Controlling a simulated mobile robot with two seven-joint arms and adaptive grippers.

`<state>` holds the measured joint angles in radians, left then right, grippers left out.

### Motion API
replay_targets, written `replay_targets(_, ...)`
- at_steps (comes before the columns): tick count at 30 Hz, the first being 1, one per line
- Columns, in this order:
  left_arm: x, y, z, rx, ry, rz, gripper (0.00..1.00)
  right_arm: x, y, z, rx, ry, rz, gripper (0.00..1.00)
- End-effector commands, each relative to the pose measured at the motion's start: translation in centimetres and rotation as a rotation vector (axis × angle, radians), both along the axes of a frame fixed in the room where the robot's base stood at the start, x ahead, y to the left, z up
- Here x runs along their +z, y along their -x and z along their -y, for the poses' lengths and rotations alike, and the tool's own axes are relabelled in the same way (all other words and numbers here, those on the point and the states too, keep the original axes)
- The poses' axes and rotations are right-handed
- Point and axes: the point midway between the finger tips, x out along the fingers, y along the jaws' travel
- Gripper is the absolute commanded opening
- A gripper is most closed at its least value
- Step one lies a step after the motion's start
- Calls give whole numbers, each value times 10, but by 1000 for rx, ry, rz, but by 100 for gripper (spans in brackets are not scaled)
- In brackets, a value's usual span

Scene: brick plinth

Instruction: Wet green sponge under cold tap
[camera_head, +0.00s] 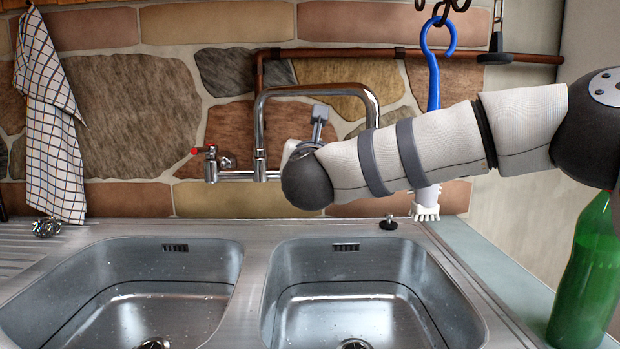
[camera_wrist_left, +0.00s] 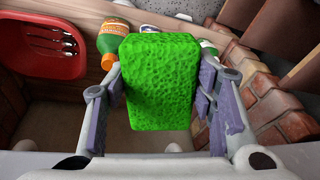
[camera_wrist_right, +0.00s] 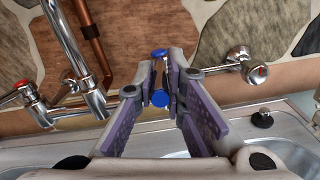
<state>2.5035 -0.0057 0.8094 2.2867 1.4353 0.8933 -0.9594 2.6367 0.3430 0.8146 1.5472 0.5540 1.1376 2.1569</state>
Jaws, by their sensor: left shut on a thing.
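The green sponge (camera_wrist_left: 160,95) is held between the fingers of my left gripper (camera_wrist_left: 159,80), seen only in the left wrist view. The cold tap (camera_wrist_right: 160,75) has blue ends and lies between the fingers of my right gripper (camera_wrist_right: 162,78), with small gaps seeming to show beside it. In the head view my right arm reaches across to the wall tap and hides the cold handle and most of the gripper. The chrome spout (camera_head: 315,89) arches above; its outlet is hidden behind the arm. The hot tap (camera_head: 206,151) has a red end.
Two steel basins, left (camera_head: 130,295) and right (camera_head: 350,290), lie below. A green bottle (camera_head: 585,275) stands at right, and a blue-handled brush (camera_head: 433,80) hangs behind my arm.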

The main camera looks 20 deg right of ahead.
Motion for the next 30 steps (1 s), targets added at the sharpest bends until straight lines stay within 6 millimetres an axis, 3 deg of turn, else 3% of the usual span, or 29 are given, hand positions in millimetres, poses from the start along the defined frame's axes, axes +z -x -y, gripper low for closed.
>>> replay_targets(13,-4,1,0,0,0,-7,28,-1,2,17,218,-5,-2,0)
replay_targets(22,-4,1,0,0,0,-6,28,0,3,17,232,0,1,0)
replay_targets(23,-4,1,0,0,0,-6,28,0,3,17,232,0,1,13)
replay_targets(25,-4,1,0,0,0,-6,28,0,3,17,232,0,1,29)
replay_targets(30,-4,1,0,0,0,-6,28,0,3,17,232,0,0,31)
